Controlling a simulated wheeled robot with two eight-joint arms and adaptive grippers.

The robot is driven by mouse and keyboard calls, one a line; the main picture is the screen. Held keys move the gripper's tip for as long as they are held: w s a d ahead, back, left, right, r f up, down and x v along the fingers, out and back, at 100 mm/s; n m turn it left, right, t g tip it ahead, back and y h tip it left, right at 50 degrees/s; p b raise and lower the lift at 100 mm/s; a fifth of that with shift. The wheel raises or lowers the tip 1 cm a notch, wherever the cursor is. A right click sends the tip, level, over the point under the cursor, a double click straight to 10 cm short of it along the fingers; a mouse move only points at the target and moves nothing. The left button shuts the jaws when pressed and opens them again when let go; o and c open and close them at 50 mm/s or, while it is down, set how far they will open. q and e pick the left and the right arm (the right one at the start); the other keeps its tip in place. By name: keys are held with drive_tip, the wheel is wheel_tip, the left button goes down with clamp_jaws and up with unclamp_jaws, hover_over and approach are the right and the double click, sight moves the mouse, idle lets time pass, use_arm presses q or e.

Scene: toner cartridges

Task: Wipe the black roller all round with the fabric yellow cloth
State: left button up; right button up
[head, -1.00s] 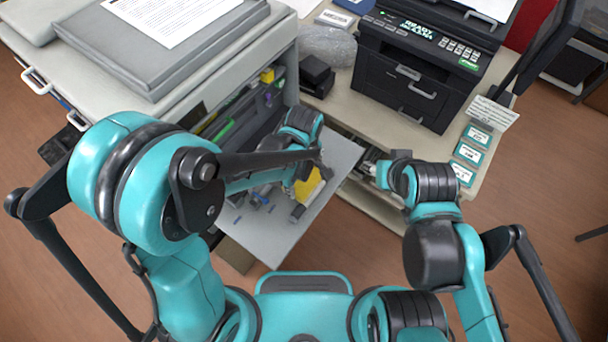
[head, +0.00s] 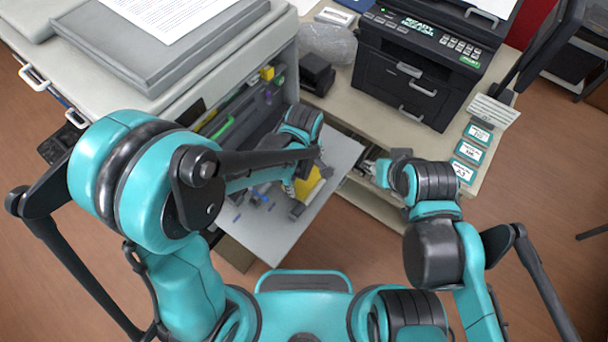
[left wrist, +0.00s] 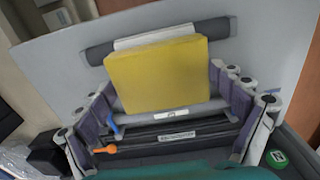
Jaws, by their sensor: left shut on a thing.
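The yellow cloth (left wrist: 155,78) fills the middle of the left wrist view and shows as a yellow patch in the head view (head: 306,188). The black roller (left wrist: 216,28) lies behind it on a pale panel, with both dark ends showing and the cloth overlapping its middle. A white band or pad shows above the cloth's top edge. My left gripper (head: 318,172) is over the panel at the cloth, shut on it; its fingertips are mostly hidden. Whether the cloth touches the roller I cannot tell. My right gripper (head: 374,170) is by the desk edge, apart from the roller; its fingers are unclear.
The pale panel (head: 258,240) stands out from the open grey machine (head: 150,85). A black printer (head: 420,75) and small black box (head: 316,72) are on the desk.

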sight(314, 184)
use_arm(q)
drive_tip(key=shift+f+b, duration=0.3)
drive_tip(key=shift+f, duration=0.05)
drive_tip(key=shift+s+d+r, duration=0.1)
drive_tip(key=shift+d, duration=0.05)
drive_tip(key=shift+s+d, duration=0.25)
drive_tip(key=shift+d, duration=0.05)
drive_tip(key=shift+d, duration=0.1)
drive_tip(key=shift+s+d, duration=0.3)
drive_tip(key=shift+d, duration=0.05)
drive_tip(key=shift+s+d+b, duration=0.35)
drive_tip(key=shift+d, duration=0.05)
